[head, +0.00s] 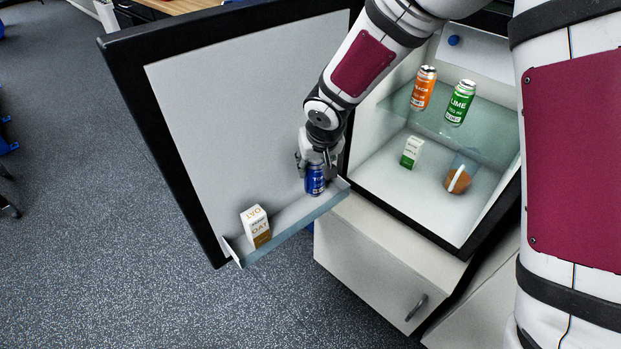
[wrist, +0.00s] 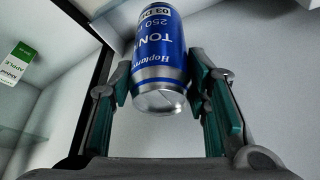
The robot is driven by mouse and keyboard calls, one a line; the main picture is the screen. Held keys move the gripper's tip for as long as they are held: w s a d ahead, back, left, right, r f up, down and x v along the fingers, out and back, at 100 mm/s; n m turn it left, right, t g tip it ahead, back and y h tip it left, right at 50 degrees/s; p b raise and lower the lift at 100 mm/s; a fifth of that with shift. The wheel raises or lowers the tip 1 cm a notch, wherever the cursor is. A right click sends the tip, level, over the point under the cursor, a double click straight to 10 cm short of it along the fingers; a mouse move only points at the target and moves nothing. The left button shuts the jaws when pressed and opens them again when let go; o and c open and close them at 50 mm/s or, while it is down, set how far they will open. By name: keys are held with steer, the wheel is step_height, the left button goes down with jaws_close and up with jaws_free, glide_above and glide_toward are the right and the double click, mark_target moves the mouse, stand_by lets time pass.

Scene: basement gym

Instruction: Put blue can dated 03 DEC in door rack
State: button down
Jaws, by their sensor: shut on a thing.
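The blue can (head: 315,180) is upright at the right end of the door rack (head: 290,222) in the head view. My gripper (head: 317,160) comes down from above and is shut on the can's upper part. In the wrist view the blue can (wrist: 160,60) sits between the two green-padded fingers of my gripper (wrist: 163,90). Its label reads "TON", "250" and part of a date, "03 D", at the picture's top edge. The can's lower end is at or just behind the rack's front lip; I cannot tell whether it touches the rack floor.
An oat carton (head: 256,226) stands at the rack's left end, with free room between it and the can. The fridge door (head: 230,110) is wide open. Inside are an orange can (head: 423,88), a green lime can (head: 460,102), a green-and-white carton (head: 412,152) and a brown item (head: 458,181).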

mark_target(311, 179)
steer(key=x, duration=0.1)
steer(key=b+x, duration=0.1)
steer(key=x, duration=0.1)
steer(key=shift+s+a, duration=0.1)
steer(key=shift+a, duration=0.2)
step_height(311, 179, down, 4)
steer(key=shift+r+b, duration=0.2)
steer(key=shift+b, duration=0.5)
steer(key=shift+a+f, duration=0.1)
steer(key=shift+f, duration=0.2)
steer(key=shift+f, duration=0.1)
steer(key=c, duration=1.2)
jaws_free()
steer(key=shift+b, duration=0.3)
steer(key=shift+c, duration=0.2)
steer(key=shift+o, duration=0.3)
steer(key=shift+r+p, duration=0.35)
steer(key=shift+p, duration=0.05)
steer(key=p+v, duration=0.3)
steer(key=v, duration=0.8)
steer(key=shift+r, duration=0.2)
